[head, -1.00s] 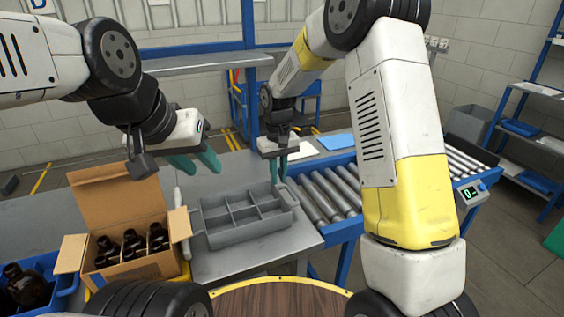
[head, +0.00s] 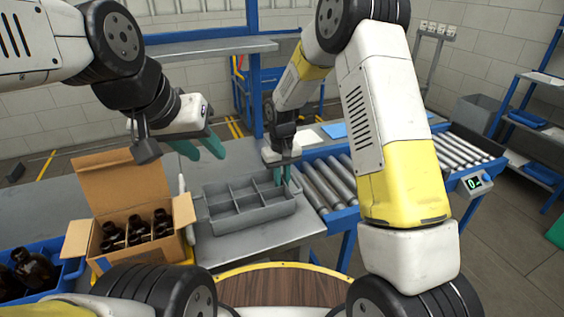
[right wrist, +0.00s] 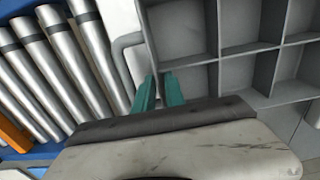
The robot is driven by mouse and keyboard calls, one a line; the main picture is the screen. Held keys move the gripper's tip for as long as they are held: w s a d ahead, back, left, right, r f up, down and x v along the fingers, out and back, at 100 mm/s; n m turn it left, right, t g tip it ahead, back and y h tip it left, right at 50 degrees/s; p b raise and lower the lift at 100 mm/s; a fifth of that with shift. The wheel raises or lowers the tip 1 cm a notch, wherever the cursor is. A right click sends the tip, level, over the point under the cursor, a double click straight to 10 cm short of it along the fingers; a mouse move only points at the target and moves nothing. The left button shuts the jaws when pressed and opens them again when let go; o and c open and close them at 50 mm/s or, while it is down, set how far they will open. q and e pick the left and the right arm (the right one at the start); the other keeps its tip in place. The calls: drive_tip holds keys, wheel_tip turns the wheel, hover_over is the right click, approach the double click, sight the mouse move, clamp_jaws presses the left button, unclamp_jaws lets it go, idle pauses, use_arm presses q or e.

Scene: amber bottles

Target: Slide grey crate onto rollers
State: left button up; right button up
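The grey crate (head: 252,221) is an open tray with several empty compartments, flat on the grey table beside the roller conveyor. In the right wrist view its compartments (right wrist: 232,55) fill the upper right. My right gripper (head: 282,176) points down at the crate's end nearest the rollers. Its teal fingers (right wrist: 159,90) stand close together, with the crate's end rim running up to the narrow gap between them. I cannot tell whether they grip it. My left gripper (head: 199,147) is open and empty above the table, left of the crate. The rollers (head: 328,183) are bare.
A cardboard box (head: 140,247) with amber bottles stands left of the crate. A blue bin (head: 66,282) with more bottles is at the far left. A blue sheet (head: 334,131) lies behind the rollers. The conveyor's blue side rail (head: 345,217) borders the table's right edge.

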drive_tip(key=shift+f, duration=0.2)
clamp_jaws()
idle(1.5)
